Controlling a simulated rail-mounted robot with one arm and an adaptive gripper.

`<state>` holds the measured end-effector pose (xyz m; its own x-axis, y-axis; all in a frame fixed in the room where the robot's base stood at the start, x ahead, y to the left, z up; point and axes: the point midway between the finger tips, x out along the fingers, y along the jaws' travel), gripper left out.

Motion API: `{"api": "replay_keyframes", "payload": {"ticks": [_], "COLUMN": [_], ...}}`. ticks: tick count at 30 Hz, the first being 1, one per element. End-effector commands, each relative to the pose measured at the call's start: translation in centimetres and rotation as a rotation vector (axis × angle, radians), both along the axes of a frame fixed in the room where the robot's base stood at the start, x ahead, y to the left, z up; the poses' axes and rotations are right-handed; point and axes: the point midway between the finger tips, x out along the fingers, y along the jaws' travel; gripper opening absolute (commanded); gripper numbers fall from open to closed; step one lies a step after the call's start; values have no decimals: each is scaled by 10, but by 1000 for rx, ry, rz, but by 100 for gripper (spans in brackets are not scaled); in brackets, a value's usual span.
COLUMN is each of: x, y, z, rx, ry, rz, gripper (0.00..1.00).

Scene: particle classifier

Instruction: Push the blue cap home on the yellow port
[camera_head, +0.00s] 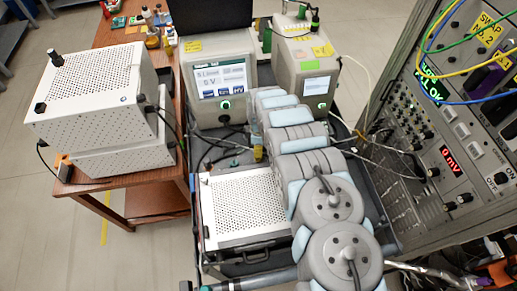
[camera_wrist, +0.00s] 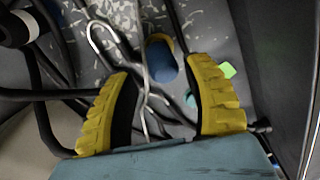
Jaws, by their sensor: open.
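In the wrist view a blue cap (camera_wrist: 162,62) shows between and beyond the two yellow fingers of my gripper (camera_wrist: 160,82). A yellow-orange rim (camera_wrist: 160,38) shows at the cap's far edge and looks like the yellow port. I cannot tell how deep the cap sits on it. My gripper is open, with a gap on each side of the cap. In the head view a yellow finger of my gripper (camera_head: 257,153) shows beside my arm, low over the cart behind the white perforated box. My arm hides the cap and port there.
In the wrist view dark cables and metal hooks (camera_wrist: 100,35) lie near the left finger, and a green tag (camera_wrist: 227,69) lies near the right. In the head view a screen instrument (camera_head: 218,80) stands behind, a perforated box (camera_head: 242,205) in front, and a rack (camera_head: 455,130) at right.

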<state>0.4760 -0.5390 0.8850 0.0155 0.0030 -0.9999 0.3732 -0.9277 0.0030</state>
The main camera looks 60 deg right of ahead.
Motion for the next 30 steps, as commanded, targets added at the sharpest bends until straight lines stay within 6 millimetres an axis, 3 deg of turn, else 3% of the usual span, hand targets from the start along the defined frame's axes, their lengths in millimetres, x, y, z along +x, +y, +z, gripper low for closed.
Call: {"api": "replay_keyframes", "payload": {"ticks": [30], "x": [-1], "y": [-2], "z": [88], "rx": [-3], "ry": [-2], "rz": [-2], "gripper": [50]}}
